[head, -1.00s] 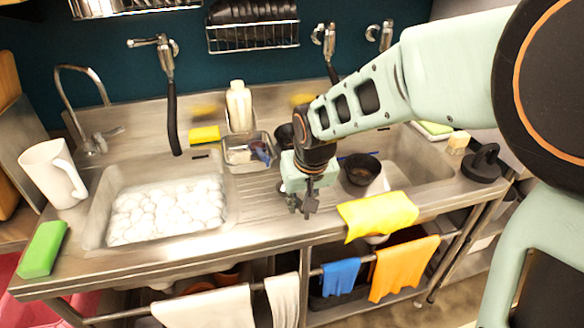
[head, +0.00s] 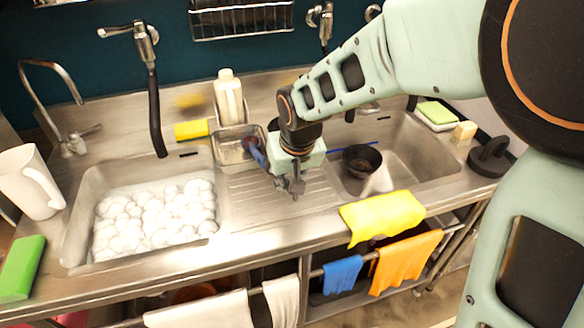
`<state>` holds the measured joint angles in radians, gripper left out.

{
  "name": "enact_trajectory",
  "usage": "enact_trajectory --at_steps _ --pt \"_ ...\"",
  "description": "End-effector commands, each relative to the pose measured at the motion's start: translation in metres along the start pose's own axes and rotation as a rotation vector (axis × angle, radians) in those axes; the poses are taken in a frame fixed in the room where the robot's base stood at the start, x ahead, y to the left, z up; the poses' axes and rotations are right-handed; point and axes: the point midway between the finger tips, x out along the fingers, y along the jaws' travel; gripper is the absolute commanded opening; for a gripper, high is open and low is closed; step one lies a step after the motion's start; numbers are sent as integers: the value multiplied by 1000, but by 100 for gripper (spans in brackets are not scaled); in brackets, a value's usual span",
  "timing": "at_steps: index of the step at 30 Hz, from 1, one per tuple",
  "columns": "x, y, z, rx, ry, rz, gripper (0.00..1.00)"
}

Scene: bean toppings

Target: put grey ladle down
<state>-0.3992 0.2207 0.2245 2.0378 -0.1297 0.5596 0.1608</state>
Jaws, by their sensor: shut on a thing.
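My gripper (head: 297,186) points down over the ribbed drainboard (head: 255,200) between the two sinks. Its fingers are close together around something small and grey, which I take to be the grey ladle. The ladle's shape cannot be made out, as the wrist and fingers hide most of it. I cannot tell whether it touches the drainboard.
The left sink (head: 75,225) is full of white foam. A metal container (head: 230,148) and white bottle (head: 229,97) stand behind the drainboard. A yellow cloth (head: 380,215) hangs over the front edge. A white mug (head: 30,182) and green sponge (head: 20,268) are at left.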

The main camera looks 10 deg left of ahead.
Motion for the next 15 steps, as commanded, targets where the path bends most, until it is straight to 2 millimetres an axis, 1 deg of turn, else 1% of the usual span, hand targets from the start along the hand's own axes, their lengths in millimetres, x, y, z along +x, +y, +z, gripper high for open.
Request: enact_trajectory --at_steps 1,7,12,13,15 --pt "4 -2 4 -2 -1 0 0" --pt "2 -2 3 -2 -1 0 0" --pt "8 -2 5 -2 -1 0 0" --pt "6 -2 5 -2 -2 0 20" --pt "6 -2 5 -2 -2 0 28"
